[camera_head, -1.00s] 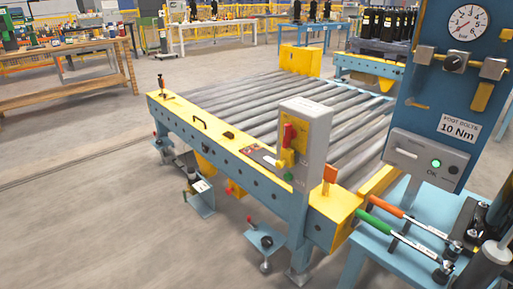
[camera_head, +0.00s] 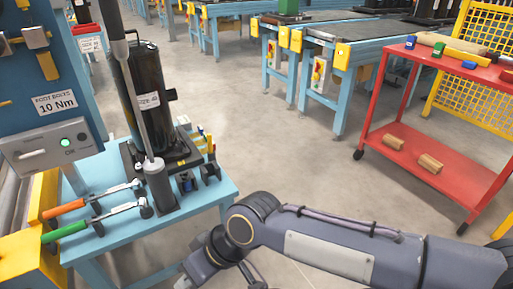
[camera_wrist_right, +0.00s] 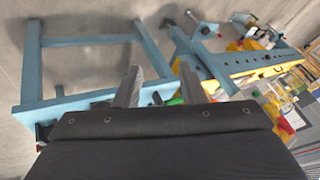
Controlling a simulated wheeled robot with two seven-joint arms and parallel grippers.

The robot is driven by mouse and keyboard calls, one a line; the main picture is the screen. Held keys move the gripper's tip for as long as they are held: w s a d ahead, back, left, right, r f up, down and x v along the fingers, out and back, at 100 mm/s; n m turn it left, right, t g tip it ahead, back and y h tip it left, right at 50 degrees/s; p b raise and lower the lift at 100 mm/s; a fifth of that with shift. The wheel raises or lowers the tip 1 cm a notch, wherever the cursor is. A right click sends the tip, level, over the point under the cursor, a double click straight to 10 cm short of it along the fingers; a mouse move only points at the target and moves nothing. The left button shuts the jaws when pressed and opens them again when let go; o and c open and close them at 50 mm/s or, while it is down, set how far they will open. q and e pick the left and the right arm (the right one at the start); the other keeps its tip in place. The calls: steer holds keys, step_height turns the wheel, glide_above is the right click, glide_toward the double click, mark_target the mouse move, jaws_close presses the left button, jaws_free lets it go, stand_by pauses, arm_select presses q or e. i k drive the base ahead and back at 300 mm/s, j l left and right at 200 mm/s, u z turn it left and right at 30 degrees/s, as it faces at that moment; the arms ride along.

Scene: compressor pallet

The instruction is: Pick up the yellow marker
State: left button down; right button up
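On the blue table (camera_head: 205,195), a small holder behind the black canister's base carries several thin coloured upright pieces. One is yellow (camera_head: 210,144); it is too small to tell for sure that it is the marker. My right arm comes in from the right below the table, with its gripper partly cut off at the bottom edge. In the right wrist view my right gripper (camera_wrist_right: 160,88) has its two fingers apart with nothing between them; the table's legs and floor lie beyond. My left gripper is not in view.
A tall black canister (camera_head: 147,95), a grey post (camera_head: 160,187) and orange-handled (camera_head: 64,208) and green-handled (camera_head: 65,231) wrenches crowd the table. Floor between is clear.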

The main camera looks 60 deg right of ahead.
mark_target(211, 150)
steer(key=l+z, duration=0.2)
steer(key=z, duration=0.25)
steer(key=l+z, duration=0.2)
steer(key=z, duration=0.3)
steer(key=i+l+z, duration=0.1)
steer(key=z, duration=0.35)
steer(key=i+u, duration=0.15)
steer(key=u, duration=0.35)
steer(key=i+u, duration=0.15)
steer(key=u, duration=0.3)
